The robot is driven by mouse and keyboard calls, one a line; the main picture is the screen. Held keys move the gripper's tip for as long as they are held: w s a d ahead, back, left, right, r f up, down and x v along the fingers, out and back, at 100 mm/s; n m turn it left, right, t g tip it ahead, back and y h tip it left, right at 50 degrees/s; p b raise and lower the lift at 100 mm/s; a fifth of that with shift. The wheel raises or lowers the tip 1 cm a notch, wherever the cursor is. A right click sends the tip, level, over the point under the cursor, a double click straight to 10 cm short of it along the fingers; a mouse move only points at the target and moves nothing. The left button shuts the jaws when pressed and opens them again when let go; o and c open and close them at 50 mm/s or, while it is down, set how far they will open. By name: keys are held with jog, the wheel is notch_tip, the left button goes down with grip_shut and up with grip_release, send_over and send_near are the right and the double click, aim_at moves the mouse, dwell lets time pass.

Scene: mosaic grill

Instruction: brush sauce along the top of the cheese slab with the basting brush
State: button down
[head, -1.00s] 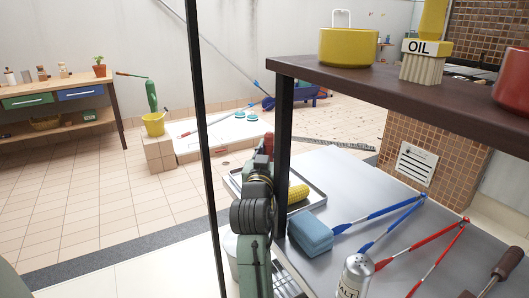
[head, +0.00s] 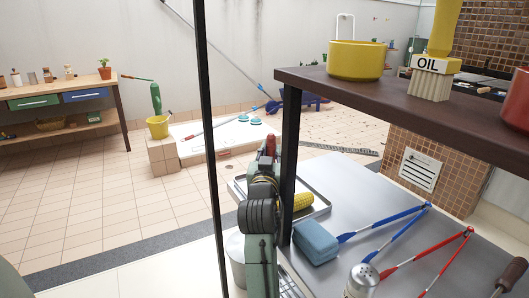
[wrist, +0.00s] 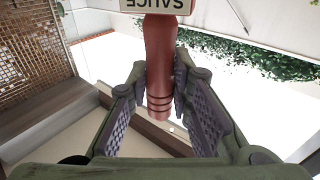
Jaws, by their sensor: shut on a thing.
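The basting brush shows in the wrist view as a red-brown handle (wrist: 159,60) with a pale label reading SAUCE (wrist: 155,5) at the top edge. My gripper (wrist: 161,72) is shut on this handle, one finger pad on each side. The bristles are out of view. In the head view my arm rises at lower centre, with the red handle (head: 271,146) showing at its top, above the tray area. I cannot make out the cheese slab in either view.
A dark shelf (head: 390,100) on a black post holds a yellow pot (head: 357,60), an OIL brush (head: 431,82) and a red pot (head: 516,103). On the steel counter below are corn (head: 302,201) on a tray, a blue sponge (head: 316,242), a shaker (head: 362,280) and tongs (head: 385,223).

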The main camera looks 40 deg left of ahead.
jog(key=d, duration=0.1)
jog(key=w+d, duration=0.1)
jog(key=d+f+m+h, duration=0.1)
jog(key=shift+w+t, duration=0.25)
jog(key=shift+t, duration=0.05)
jog(key=shift+s+d+h, duration=0.15)
jog(key=shift+s+h, duration=0.15)
jog(key=shift+f, duration=0.1)
jog(key=shift+s, duration=0.15)
jog(key=shift+s+a+f, duration=0.35)
jog(key=shift+s+a, duration=0.05)
jog(key=shift+s, duration=0.25)
jog(key=shift+s+d+r, duration=0.1)
jog(key=shift+s+r, duration=0.1)
jog(key=shift+s, duration=0.3)
jog(key=shift+s+r, duration=0.2)
jog(key=shift+s, duration=0.25)
jog(key=shift+s+a+f, duration=0.15)
jog(key=shift+s+a, duration=0.2)
jog(key=shift+a, duration=0.15)
jog(key=shift+r, duration=0.2)
